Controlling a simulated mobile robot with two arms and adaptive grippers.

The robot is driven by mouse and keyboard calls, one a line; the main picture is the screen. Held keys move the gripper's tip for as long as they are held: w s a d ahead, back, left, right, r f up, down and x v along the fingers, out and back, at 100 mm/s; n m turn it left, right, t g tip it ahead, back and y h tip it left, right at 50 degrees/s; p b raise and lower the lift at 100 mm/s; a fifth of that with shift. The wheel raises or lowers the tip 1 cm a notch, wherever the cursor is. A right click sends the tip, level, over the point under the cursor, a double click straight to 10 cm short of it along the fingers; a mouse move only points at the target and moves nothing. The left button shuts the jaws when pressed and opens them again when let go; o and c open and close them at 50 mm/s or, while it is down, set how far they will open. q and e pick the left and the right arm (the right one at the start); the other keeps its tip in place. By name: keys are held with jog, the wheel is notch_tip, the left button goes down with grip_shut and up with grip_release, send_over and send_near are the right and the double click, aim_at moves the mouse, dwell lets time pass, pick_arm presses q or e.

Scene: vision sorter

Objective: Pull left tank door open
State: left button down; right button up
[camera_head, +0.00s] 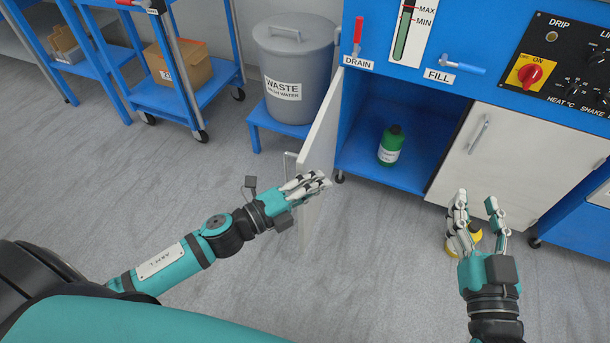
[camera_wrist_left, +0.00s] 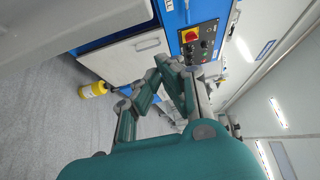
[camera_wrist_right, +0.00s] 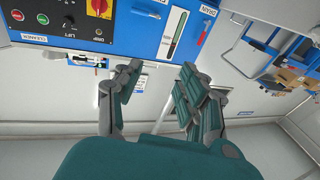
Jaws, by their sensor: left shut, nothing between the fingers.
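The left tank door (camera_head: 318,135) is white and stands swung out from the blue cabinet, seen nearly edge-on in the head view. Its handle (camera_head: 290,157) shows on the door's left side. My left gripper (camera_head: 318,184) is shut and empty at the door's lower part, overlapping it in the head view; I cannot tell whether it touches. My right gripper (camera_head: 476,198) is open and empty in front of the closed right door (camera_head: 520,158). That right door also shows in the left wrist view (camera_wrist_left: 125,57).
A green bottle (camera_head: 391,146) stands inside the open compartment. A yellow container (camera_wrist_left: 94,89) stands on the floor, partly behind my right gripper in the head view. A grey waste bin (camera_head: 290,60) on a blue stand is left of the door.

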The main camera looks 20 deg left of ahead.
pick_arm(q)
jog(key=shift+w+a+b, duration=0.3)
jog(key=shift+a+b, duration=0.05)
jog(key=shift+a, duration=0.4)
jog(key=shift+w+a+b, duration=0.3)
jog(key=shift+a, duration=0.4)
pick_arm(e)
jog(key=shift+s+a+r+t+y, duration=0.1)
jog(key=shift+s+r+t+y, duration=0.15)
jog(key=shift+r+t, duration=0.55)
jog(key=shift+s+a+r+t+y, duration=0.15)
jog(key=shift+r+t, duration=0.25)
jog(key=shift+r, duration=0.65)
jog(key=shift+s+r+t+y, duration=0.25)
jog(key=shift+r+t, duration=0.35)
jog(key=shift+r, duration=0.35)
